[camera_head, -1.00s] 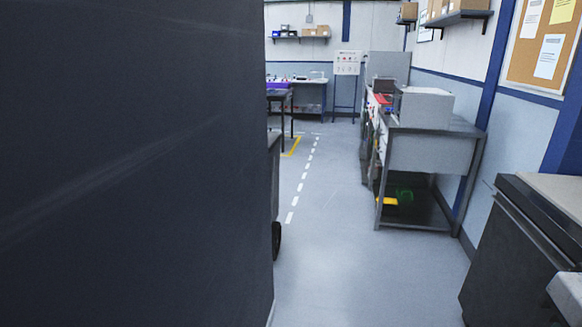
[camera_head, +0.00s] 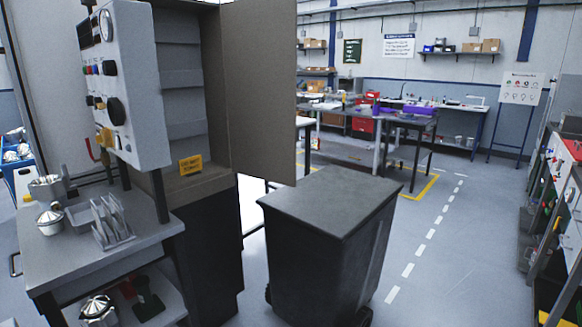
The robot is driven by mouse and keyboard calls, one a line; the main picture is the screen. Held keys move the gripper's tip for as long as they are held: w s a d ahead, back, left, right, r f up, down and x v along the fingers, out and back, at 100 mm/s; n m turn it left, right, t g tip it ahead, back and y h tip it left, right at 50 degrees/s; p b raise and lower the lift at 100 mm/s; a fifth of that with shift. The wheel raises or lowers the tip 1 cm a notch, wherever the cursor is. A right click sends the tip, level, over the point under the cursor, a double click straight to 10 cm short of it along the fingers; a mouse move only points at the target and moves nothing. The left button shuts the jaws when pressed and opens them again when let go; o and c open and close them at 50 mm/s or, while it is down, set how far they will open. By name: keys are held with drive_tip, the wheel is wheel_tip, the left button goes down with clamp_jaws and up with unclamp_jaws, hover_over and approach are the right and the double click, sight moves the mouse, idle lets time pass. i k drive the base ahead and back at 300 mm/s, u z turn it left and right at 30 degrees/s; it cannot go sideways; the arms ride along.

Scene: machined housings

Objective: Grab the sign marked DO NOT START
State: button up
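A small yellow sign (camera_head: 191,165) with two short dark lines of lettering stands low inside an open grey cabinet (camera_head: 212,186), left of centre. The lettering is too small to read for certain, but it may be the DO NOT START sign. It sits near the front of the cabinet's shelf, upright or nearly so. The cabinet door (camera_head: 258,90) stands open to its right. My gripper is not in view.
A control panel (camera_head: 125,85) stands over a metal bench (camera_head: 140,225) with machined parts, left of the cabinet. A dark wheeled bin (camera_head: 330,240) stands in front and right of it. The floor beside the dashed line (camera_head: 430,235) is clear.

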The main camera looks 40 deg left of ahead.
sight(192, 166)
drive_tip(key=i, duration=1.15)
drive_tip(key=u, duration=2.55)
drive_tip(key=i, duration=1.6)
drive_tip(key=z, duration=0.2)
